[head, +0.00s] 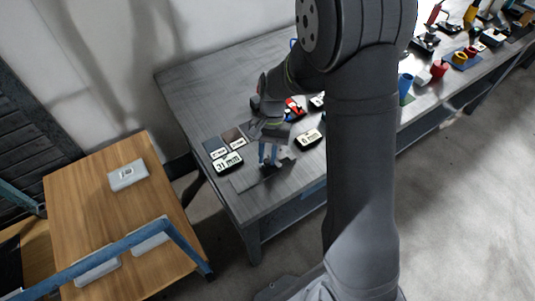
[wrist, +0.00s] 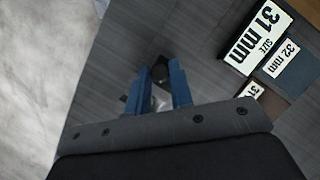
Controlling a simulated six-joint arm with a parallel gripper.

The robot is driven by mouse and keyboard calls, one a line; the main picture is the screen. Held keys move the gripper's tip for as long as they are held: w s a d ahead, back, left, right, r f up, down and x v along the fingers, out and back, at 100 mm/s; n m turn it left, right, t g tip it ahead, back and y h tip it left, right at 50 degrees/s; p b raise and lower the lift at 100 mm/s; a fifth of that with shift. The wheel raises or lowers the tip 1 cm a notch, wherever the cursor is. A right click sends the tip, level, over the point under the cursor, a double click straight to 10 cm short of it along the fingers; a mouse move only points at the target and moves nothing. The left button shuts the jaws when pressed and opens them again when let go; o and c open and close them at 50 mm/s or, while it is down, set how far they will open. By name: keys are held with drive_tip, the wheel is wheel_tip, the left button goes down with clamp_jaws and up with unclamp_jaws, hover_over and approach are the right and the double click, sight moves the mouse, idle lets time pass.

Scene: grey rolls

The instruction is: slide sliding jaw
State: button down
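My gripper (head: 268,155) points down with its blue fingers at a small dark caliper-like tool (head: 267,170) near the front left corner of the grey table. In the wrist view the fingers (wrist: 160,72) are apart. A dark rounded piece (wrist: 160,75) shows between their tips, with a shiny grey part below it. I cannot tell whether the fingers touch either part, or which part is the sliding jaw. The gripper body hides the near part of the tool.
A 31 mm label (head: 228,163) lies left of the gripper, with smaller size cards behind it. A 6 mm label (head: 308,139) lies to the right. A wooden table (head: 85,185) with pale boxes stands at left. Several coloured items fill the grey table's far right.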

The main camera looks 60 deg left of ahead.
drive_tip(key=shift+s, duration=1.45)
drive_tip(key=c, duration=1.3)
unclamp_jaws()
drive_tip(key=shift+s, duration=0.1)
drive_tip(key=shift+w+a+r, duration=0.2)
drive_tip(key=shift+w+r, duration=0.1)
drive_tip(key=shift+r, duration=0.2)
drive_tip(key=v, duration=1.6)
drive_tip(key=shift+r, duration=0.15)
